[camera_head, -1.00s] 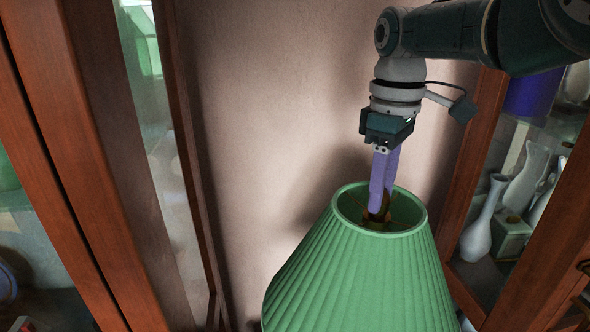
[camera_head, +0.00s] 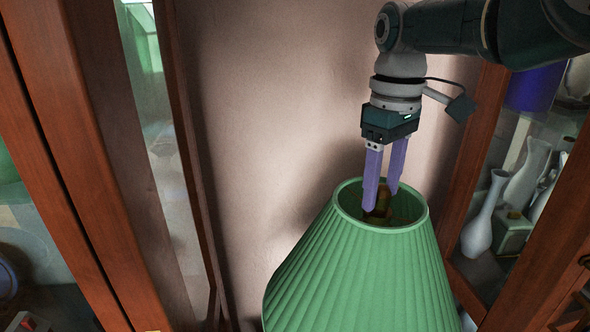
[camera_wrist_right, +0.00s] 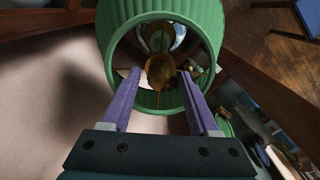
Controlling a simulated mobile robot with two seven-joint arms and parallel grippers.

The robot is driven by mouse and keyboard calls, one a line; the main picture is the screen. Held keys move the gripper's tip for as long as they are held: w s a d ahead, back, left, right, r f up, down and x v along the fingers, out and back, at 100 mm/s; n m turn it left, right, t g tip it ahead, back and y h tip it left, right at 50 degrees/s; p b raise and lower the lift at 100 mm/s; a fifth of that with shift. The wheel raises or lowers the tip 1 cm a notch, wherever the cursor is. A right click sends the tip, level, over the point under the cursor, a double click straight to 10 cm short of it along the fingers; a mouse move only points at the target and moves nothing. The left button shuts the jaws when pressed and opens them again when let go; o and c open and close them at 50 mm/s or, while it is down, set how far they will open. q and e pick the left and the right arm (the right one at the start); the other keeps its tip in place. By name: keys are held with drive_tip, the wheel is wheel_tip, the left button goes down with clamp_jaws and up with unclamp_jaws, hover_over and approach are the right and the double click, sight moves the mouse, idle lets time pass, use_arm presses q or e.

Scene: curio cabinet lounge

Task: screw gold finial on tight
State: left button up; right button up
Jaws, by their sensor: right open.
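The gold finial (camera_head: 381,203) sits inside the top opening of the green pleated lampshade (camera_head: 345,270). In the right wrist view the finial (camera_wrist_right: 161,70) shows near the middle of the shade's opening, between my fingertips. My right gripper (camera_head: 380,198) points down into the opening with its purple fingers spread apart. In the right wrist view the right gripper (camera_wrist_right: 160,76) is open, one finger on each side of the finial, with gaps visible. Whether the finial is fully seated cannot be told. My left gripper is not in view.
Wooden cabinet frames with glass stand at the left (camera_head: 95,150) and right (camera_head: 535,230). White vases (camera_head: 484,218) are in the right cabinet. A bare pale wall (camera_head: 270,110) is behind the lampshade. A wooden floor (camera_wrist_right: 285,45) shows in the right wrist view.

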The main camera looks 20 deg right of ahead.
drive_tip(key=n, duration=0.3)
drive_tip(key=shift+n, duration=0.4)
drive_tip(key=n, duration=1.9)
drive_tip(key=shift+b, duration=0.4)
drive_tip(key=n, duration=0.7)
drive_tip(key=shift+b, duration=0.35)
drive_tip(key=shift+c, duration=0.2)
